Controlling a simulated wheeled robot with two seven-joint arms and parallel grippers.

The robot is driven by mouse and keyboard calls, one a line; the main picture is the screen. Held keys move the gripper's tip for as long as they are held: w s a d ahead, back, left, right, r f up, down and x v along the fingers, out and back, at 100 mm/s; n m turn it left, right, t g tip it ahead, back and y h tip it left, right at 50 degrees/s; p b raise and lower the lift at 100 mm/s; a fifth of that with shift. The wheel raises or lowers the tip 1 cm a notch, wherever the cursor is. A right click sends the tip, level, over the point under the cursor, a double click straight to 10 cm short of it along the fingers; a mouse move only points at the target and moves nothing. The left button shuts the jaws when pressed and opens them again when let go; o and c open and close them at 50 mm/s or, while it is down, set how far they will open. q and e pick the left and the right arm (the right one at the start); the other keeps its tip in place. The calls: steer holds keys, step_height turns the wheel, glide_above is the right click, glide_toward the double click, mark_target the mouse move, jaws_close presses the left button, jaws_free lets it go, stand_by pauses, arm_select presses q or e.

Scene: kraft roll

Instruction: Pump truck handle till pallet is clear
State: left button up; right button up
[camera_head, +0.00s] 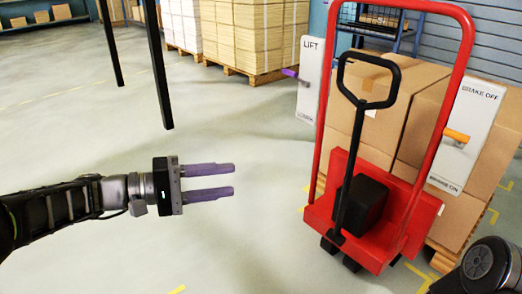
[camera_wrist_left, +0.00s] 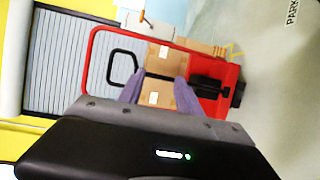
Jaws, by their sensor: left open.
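The red pallet truck (camera_head: 402,243) stands at the right of the head view, with a tall red frame. Its black pump handle (camera_head: 351,165) has a loop at the top and leans slightly, its foot at a black block on the red body. The handle's loop also shows sideways in the left wrist view (camera_wrist_left: 109,66). Behind the truck, a wooden pallet (camera_head: 441,262) carries brown boxes (camera_head: 427,120); its gap to the floor is mostly hidden. My left gripper (camera_head: 233,180) is open and empty, left of the handle and apart from it. My right gripper is out of view.
A white LIFT panel (camera_head: 312,80) with a purple lever (camera_head: 290,72) stands left of the frame. A white BRAKE OFF panel (camera_head: 468,125) with an orange lever (camera_head: 457,136) stands right. Stacked pallet loads (camera_head: 245,40) are behind. The floor between gripper and truck is clear.

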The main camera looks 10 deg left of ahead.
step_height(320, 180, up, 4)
steer(key=p, duration=0.3)
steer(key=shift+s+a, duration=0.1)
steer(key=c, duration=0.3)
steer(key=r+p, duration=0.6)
steer(key=p, duration=0.1)
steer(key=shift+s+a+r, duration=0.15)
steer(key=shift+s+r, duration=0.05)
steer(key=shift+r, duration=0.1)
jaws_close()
arm_select(q)
steer(key=s+d+f+g+y+p, duration=0.2)
steer(key=s+f+g+y+p, duration=0.2)
steer(key=f, duration=0.5)
steer(key=s+d+f+g+y+p, duration=0.3)
steer(key=s+f+y+p, duration=0.15)
steer(key=f, duration=0.55)
steer(key=s+d+m+y+p, duration=0.2)
steer(key=s+d+m+p, duration=0.2)
steer(key=s+p, duration=0.8)
steer(key=shift+s+d+f+p, duration=0.2)
steer(key=shift+d+f+p, duration=0.15)
steer(key=shift+d+p, duration=0.3)
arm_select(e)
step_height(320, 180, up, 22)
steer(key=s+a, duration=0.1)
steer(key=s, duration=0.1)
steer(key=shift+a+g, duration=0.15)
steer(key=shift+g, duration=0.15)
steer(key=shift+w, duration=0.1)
